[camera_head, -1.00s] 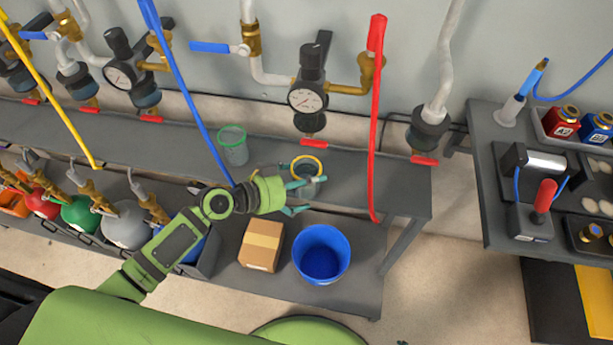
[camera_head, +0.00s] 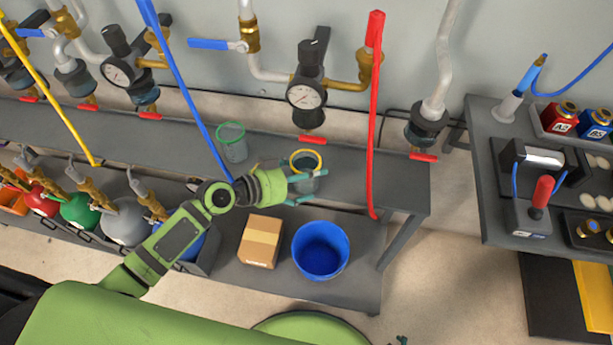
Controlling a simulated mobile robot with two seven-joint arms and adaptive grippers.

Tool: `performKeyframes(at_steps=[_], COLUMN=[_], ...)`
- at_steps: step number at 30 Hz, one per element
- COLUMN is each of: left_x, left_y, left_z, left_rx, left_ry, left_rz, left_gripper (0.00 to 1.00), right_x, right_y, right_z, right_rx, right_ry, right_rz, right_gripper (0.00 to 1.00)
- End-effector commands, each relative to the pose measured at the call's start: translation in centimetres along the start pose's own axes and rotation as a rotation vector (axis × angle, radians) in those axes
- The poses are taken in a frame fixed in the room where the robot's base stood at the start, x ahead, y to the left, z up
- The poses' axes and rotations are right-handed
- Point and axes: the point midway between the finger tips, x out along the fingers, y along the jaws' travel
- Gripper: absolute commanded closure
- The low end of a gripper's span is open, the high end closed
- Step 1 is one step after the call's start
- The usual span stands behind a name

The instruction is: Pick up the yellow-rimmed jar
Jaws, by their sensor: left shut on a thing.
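The yellow-rimmed jar (camera_head: 305,162) is a clear jar at the front of the upper shelf, left of the red hose. My left gripper (camera_head: 307,188) reaches it from the left, with its teal fingers shut around the jar's body. The fingers hide part of the jar. It looks upright, and I cannot tell whether its base touches the shelf. A similar green-rimmed jar (camera_head: 233,143) stands on the shelf to the left.
A blue bucket (camera_head: 321,251) and a cardboard box (camera_head: 260,241) sit on the lower shelf. A red hose (camera_head: 374,130) hangs right of the jar and a blue hose (camera_head: 190,100) hangs left. Pressure gauges (camera_head: 305,96) line the wall behind.

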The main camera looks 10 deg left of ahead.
Motion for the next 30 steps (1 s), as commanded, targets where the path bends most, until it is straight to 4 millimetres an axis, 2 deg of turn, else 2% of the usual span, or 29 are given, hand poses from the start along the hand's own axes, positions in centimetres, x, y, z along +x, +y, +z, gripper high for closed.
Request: performKeyframes(at_steps=[5,6,11,13,15,16,18,22,30], left_x=[-1.0,-1.5,-4.7,-6.3,-8.1,-8.9,-10.7,-13.1,-16.2], left_y=[-0.1,-0.1,-0.1,0.0,0.0,0.1,0.2,0.1,0.0], left_z=[-2.6,-2.2,-0.3,0.5,1.4,1.9,2.7,3.4,4.1], left_rx=[0.007,0.004,0.004,0.005,0.004,0.004,0.005,0.002,-0.004], left_ry=[0.005,0.000,-0.005,-0.006,-0.007,-0.009,-0.010,-0.005,0.002], left_rz=[-0.002,-0.002,-0.001,0.000,0.001,0.002,0.004,0.002,-0.002], left_gripper=[0.63,0.63,0.63,0.63,0.63,0.63,0.63,0.63,0.63], right_x=[-0.7,-0.4,0.7,1.3,2.1,2.6,3.4,3.9,3.6], right_y=[0.0,-0.1,-0.3,-0.3,-0.3,-0.1,1.0,1.1,0.6], right_z=[0.6,1.4,2.2,1.6,-0.1,-1.8,-7.3,-8.9,-8.3], right_rx=[0.001,0.001,0.000,-0.001,-0.002,-0.004,-0.012,-0.011,0.001], right_ry=[-0.019,-0.032,-0.033,-0.012,0.031,0.068,0.178,0.198,0.126], right_rz=[-0.001,-0.002,-0.004,-0.004,-0.002,0.001,0.016,0.018,0.013], right_gripper=[0.00,0.00,0.00,0.00,0.00,0.00,0.00,0.00,0.00])
